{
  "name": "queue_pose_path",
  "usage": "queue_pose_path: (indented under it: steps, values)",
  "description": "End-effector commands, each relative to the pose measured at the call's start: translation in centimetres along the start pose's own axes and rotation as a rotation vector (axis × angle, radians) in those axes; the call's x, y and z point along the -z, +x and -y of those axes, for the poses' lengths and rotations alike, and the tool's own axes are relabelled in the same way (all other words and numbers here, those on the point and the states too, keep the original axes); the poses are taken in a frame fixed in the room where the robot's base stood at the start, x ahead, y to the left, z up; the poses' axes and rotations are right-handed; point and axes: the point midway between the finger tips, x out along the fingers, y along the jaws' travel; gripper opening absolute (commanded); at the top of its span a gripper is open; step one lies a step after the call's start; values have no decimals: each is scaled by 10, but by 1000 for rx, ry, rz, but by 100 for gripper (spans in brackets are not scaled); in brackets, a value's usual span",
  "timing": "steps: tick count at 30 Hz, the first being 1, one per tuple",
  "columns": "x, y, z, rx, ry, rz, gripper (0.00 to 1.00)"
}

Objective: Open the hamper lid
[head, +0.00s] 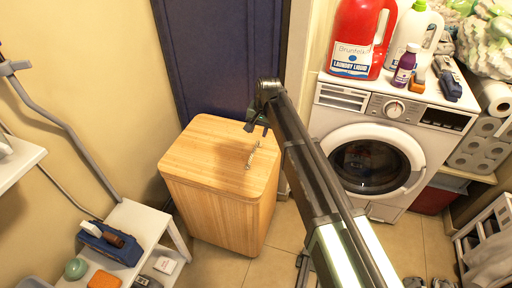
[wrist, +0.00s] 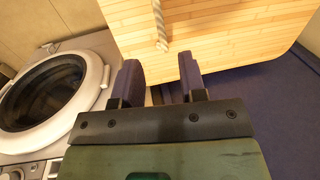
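The wooden hamper (head: 212,205) stands on the floor, and its flat lid (head: 205,148) looks closed. A short twisted rope handle (head: 252,155) lies on the lid's right part. In the wrist view the lid (wrist: 225,30) fills the upper right, and the rope (wrist: 160,28) hangs in from the top, just beyond the fingertips. My gripper (head: 257,122) is over the lid's far right edge, apart from the rope. In the wrist view my gripper (wrist: 160,72) shows two dark fingers spread apart with nothing between them.
A white washer (head: 375,150) stands to the right, with a red detergent jug (head: 358,35) and other bottles on top. A dark blue door (head: 215,60) is behind the hamper. A white shelf unit (head: 130,235) stands at the lower left. Tiled floor shows around the hamper.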

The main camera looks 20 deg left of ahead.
Motion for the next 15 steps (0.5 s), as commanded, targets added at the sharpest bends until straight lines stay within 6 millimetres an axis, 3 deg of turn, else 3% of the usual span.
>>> queue_pose_path:
  steps: [1,9,15]
  values:
    - [0,20,-2,0,-1,0,38]
    - [0,82,-2,0,-2,0,38]
    - [0,95,-1,0,-2,0,38]
